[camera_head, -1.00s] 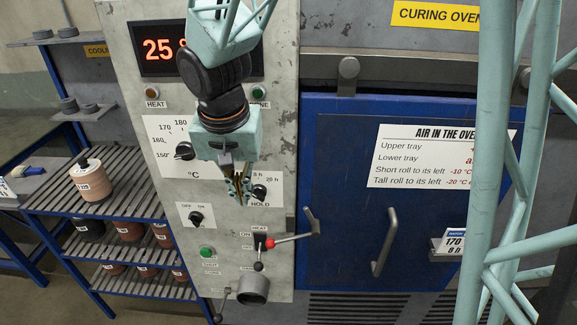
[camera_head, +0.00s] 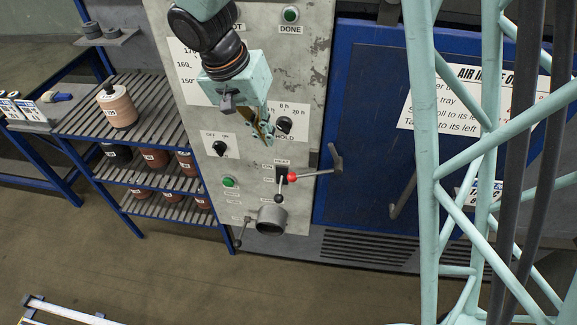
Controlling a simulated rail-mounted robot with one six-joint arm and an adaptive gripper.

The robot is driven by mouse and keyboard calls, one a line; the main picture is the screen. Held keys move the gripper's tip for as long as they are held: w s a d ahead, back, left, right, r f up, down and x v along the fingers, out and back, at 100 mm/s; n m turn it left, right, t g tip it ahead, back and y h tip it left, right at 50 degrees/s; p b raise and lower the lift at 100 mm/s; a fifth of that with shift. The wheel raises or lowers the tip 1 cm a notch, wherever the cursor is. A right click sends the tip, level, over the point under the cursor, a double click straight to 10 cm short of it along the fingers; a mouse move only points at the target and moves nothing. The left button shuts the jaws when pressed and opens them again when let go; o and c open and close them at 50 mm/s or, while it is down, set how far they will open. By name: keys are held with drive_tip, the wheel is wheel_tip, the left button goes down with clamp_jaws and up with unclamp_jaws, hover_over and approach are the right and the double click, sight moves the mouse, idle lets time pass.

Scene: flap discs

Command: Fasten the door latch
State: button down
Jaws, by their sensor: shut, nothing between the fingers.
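The door latch is a grey lever (camera_head: 318,173) at the left edge of the blue oven door (camera_head: 365,120). It lies nearly level, with a red ball knob (camera_head: 292,177) at its left end, in front of the control panel (camera_head: 250,180). The door looks closed. My gripper (camera_head: 265,136) is shut and empty, pointing down in front of the panel. It shows above and left of the red knob, apart from it in the picture. Its distance from the panel is hard to tell.
The HOLD dial (camera_head: 284,124) is close right of my gripper. A black-knobbed HEAT lever (camera_head: 279,197) hangs below the red knob. A door handle (camera_head: 403,197) stands partly behind my lattice column.

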drive_tip(key=shift+w+f, duration=0.2)
drive_tip(key=shift+f, duration=0.1)
idle(0.4)
drive_tip(key=shift+s+d+x, duration=0.25)
drive_tip(key=shift+s+x, duration=0.05)
drive_tip(key=shift+x, duration=1.9)
drive_tip(key=shift+s+d+x, duration=0.2)
drive_tip(key=shift+s+x, duration=0.1)
drive_tip(key=shift+x, duration=1.9)
drive_tip(key=shift+s+d+x, duration=0.25)
drive_tip(key=shift+s+x, duration=0.05)
drive_tip(key=shift+x, duration=1.9)
